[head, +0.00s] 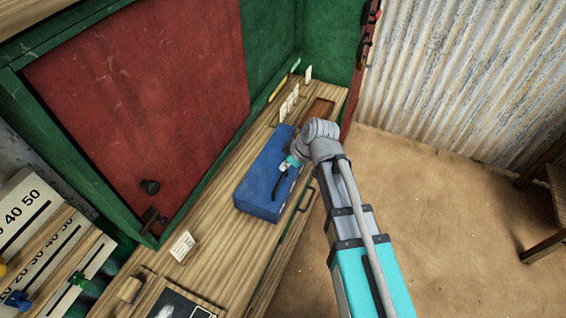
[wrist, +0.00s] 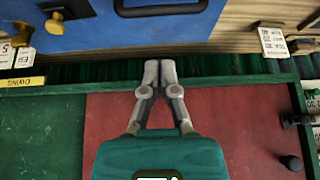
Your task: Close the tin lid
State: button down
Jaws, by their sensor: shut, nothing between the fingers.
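The blue tin (head: 262,172) stands on the wooden counter in the head view. In the wrist view its blue surface (wrist: 130,35) fills the top, with a dark handle (wrist: 160,8) and a brass fitting (wrist: 55,22). I cannot tell how far its lid is open. My gripper (head: 287,166) is over the tin in the head view, its fingertips hard to make out. In the wrist view my gripper (wrist: 159,62) is shut and empty, its tips pointing at the tin's near edge; I cannot tell if they touch it.
A green-framed cabinet with a red panel (head: 150,90) borders the counter (head: 205,232). A price card (head: 182,246) stands near the tin, and several small cards (head: 290,102) stand behind it.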

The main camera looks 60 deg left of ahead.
jog(key=p+v, duration=0.5)
jog(key=v, duration=0.2)
jog(key=shift+d, duration=0.2)
jog(key=shift+w+d+f, duration=0.1)
jog(key=shift+w+f, duration=0.05)
jog(key=shift+w, duration=0.05)
dwell(0.6)
jog(key=w+d+f+m+t+h+b, duration=0.1)
jog(key=w+d+f+m+b, duration=0.15)
jog(key=w+d+m, duration=0.65)
jog(key=w+d+f+m+t+h+b, duration=0.1)
jog(key=w+d+f+m+t, duration=0.15)
jog(key=w+d, duration=1.15)
jog(key=d+f+m+h+b, duration=0.1)
jog(key=d+m, duration=0.5)
jog(key=d, duration=1.1)
jog(key=d+f+m+h+b, duration=0.1)
jog(key=d+m, duration=0.5)
jog(key=d, duration=1.2)
notch_tip(320, 180, down, 2)
jog(key=shift+d+f+h+b, duration=0.2)
jog(key=shift+d+h+b, duration=0.15)
jog(key=shift+b, duration=0.35)
jog(key=shift+a+m+g, duration=0.1)
jog(key=shift+m+g, duration=0.15)
